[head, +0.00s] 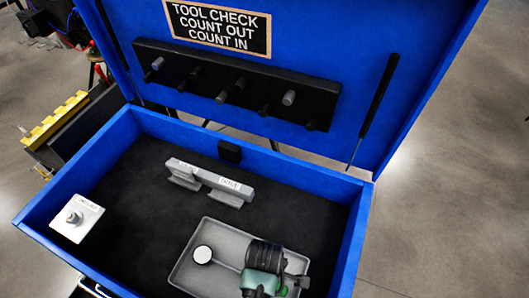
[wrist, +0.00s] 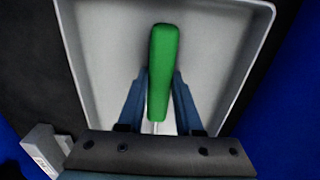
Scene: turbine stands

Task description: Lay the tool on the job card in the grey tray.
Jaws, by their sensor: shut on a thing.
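The grey tray (head: 196,284) lies on the dark floor of a blue chest, and its pale inside and rim (wrist: 83,62) fill much of the wrist view. My gripper (wrist: 161,78) is over the tray, its two blue fingers closed on either side of a green handle (wrist: 162,50). In the head view a round, pale-faced head (head: 203,255) on a thin rod shows left of my gripper (head: 272,288), apparently the other end of this tool. My gripper hides the tool's middle. I cannot tell whether the tool touches the tray floor.
A grey rack (head: 210,181) with white labels stands behind the tray. The blue chest walls (head: 300,168) surround the floor, and the raised lid (head: 390,25) carries a black peg rail (head: 230,90).

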